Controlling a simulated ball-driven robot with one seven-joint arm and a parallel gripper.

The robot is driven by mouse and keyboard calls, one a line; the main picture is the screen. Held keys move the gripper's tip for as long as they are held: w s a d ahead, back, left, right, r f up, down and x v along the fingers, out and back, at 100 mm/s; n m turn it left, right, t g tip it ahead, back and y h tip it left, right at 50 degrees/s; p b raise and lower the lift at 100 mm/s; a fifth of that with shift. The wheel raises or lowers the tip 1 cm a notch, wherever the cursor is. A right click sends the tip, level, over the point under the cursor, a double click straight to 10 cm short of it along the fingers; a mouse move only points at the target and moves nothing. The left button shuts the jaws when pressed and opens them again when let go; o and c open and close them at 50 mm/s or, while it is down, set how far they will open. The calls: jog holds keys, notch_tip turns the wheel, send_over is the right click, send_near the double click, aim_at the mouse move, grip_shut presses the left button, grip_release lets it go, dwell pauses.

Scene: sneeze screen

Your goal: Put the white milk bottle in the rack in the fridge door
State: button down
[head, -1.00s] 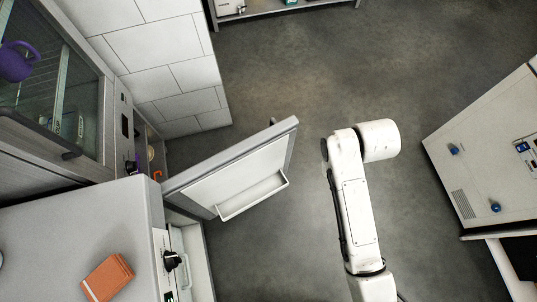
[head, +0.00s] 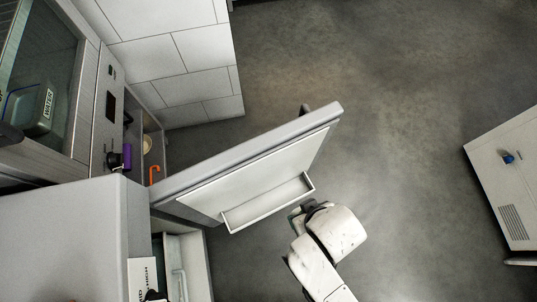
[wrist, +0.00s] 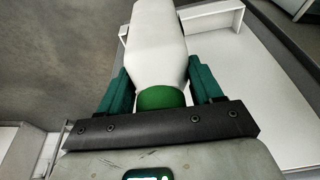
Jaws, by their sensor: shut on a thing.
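The white milk bottle (wrist: 158,45) has a green cap (wrist: 161,97) and lies lengthwise between the green fingers of my gripper (wrist: 160,75) in the wrist view. My gripper is shut on it. In the head view my gripper (head: 303,211) is mostly hidden by my wrist, and I cannot make out the bottle. The fridge door (head: 255,150) stands open, its inner side facing my arm. The door rack (head: 268,204), a shallow white trough, looks empty.
The fridge's open interior (head: 186,262) is at lower left. A counter (head: 60,235) adjoins it, with a drawer (head: 150,150) behind the door holding an orange hooked thing (head: 154,175). A white cabinet (head: 508,180) stands at right. The grey floor between is clear.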

aim_at(256, 187)
jog(key=w+a+f+b, duration=0.3)
jog(key=w+f, duration=0.2)
jog(key=f, duration=0.2)
jog(key=w+a+f+b, duration=0.3)
jog(key=w+f+b, duration=0.1)
jog(key=f, duration=0.4)
jog(key=shift+w+a+n, duration=0.3)
jog(key=shift+w+a, duration=0.1)
jog(key=shift+w, duration=0.1)
jog(key=shift+f, duration=0.2)
jog(key=shift+c, duration=0.8)
grip_release()
